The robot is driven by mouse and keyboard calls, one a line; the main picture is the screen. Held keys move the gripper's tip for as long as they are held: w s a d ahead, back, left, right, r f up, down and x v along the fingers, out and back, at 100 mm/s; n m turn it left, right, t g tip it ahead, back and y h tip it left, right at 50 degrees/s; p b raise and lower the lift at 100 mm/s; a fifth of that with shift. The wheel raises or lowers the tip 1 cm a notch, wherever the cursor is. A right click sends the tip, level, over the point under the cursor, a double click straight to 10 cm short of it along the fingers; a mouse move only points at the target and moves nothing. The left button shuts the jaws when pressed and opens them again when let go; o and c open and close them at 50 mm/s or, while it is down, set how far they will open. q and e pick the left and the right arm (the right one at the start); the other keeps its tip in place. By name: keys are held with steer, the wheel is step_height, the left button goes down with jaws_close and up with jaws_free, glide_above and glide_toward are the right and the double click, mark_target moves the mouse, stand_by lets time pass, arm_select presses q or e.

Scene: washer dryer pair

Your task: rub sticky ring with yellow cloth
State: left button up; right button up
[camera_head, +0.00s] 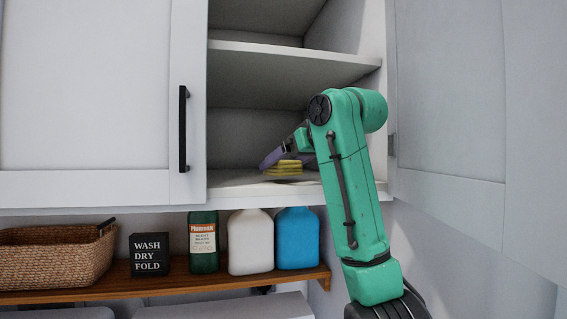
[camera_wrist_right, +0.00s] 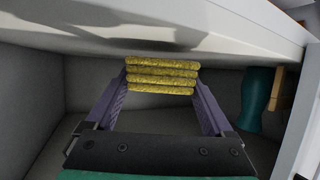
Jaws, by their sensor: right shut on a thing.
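The yellow cloth (camera_head: 284,168) is a thick folded stack, low over the floor of the open wall cabinet. My right gripper (camera_head: 287,162) is shut on it, with a purple finger at each side. In the right wrist view the yellow cloth (camera_wrist_right: 162,76) spans between both fingertips of my right gripper (camera_wrist_right: 160,84). I cannot tell whether the cloth touches the cabinet floor. I cannot make out the sticky ring clearly; a faint dark patch under the cloth may be the ring or a shadow. My left gripper is not in view.
The cabinet floor (camera_head: 232,181) is bare left of the cloth. A middle shelf (camera_head: 270,72) is above. The open door (camera_head: 455,110) stands right of my arm. Below, a wooden shelf (camera_head: 110,282) holds a basket (camera_head: 50,258), a black sign (camera_head: 149,254) and several bottles (camera_head: 250,243).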

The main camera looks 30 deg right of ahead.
steer(key=shift+s+a+f+b, duration=0.15)
steer(key=shift+a+f+b, duration=0.05)
steer(key=shift+f+b, duration=0.1)
steer(key=shift+f, duration=0.15)
steer(key=shift+d+f+b, duration=0.1)
steer(key=shift+f+b, duration=0.2)
steer(key=shift+b, duration=0.1)
